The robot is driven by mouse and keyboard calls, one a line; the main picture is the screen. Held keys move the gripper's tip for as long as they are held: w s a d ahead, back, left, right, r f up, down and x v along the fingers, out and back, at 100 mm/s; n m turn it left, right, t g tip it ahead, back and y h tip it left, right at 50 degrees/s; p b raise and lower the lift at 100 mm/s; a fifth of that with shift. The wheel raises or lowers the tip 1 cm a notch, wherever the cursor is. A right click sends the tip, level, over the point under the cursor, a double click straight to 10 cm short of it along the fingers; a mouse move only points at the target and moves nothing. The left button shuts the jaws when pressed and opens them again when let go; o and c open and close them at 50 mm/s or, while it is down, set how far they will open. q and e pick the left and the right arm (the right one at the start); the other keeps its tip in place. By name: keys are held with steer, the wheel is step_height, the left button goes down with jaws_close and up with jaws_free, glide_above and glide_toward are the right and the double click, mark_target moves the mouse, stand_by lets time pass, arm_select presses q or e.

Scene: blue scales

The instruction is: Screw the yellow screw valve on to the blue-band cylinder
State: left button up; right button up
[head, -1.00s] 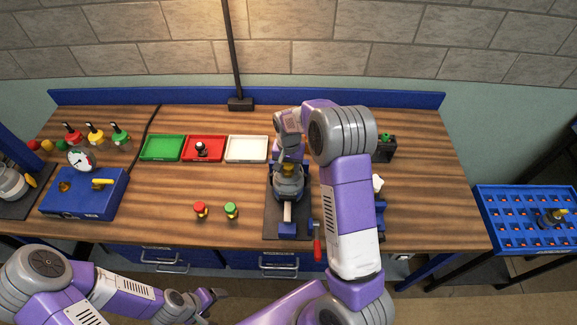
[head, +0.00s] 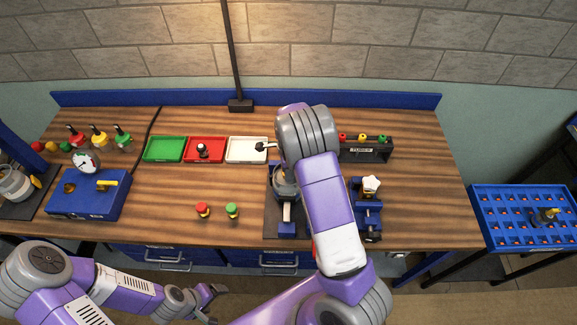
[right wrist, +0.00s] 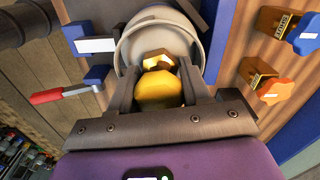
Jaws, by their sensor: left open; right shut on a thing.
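In the right wrist view, the yellow screw valve (right wrist: 158,92) is between the fingers of my right gripper (right wrist: 160,85), which is shut on it. The grey cylinder (right wrist: 135,38) is just beyond the fingertips, with its round top around the brass end of the valve. I cannot tell whether the threads are engaged. In the head view the cylinder (head: 284,183) stands upright in the blue vise (head: 286,226), partly hidden by my right arm. No blue band shows. My right gripper is hidden in the head view. My left gripper (head: 212,293) is open and empty before the bench.
A red valve (head: 203,210) and a green valve (head: 232,211) stand left of the vise. Green (head: 165,149), red (head: 206,157) and white (head: 246,158) trays lie behind. A blue gauge box (head: 88,202) is at left. A blue rack (head: 520,222) is at right.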

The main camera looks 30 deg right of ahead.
steer(key=m, duration=0.1)
steer(key=m+p, duration=0.1)
steer(key=m, duration=0.1)
steer(key=shift+w+a+r+m+p, duration=0.1)
steer(key=shift+w+r+m+p, duration=0.1)
steer(key=shift+m+p, duration=0.1)
steer(key=shift+m, duration=0.8)
steer(key=o, duration=1.2)
steer(key=shift+w+f, duration=0.1)
steer(key=shift+c, duration=0.2)
steer(key=shift+o, duration=0.3)
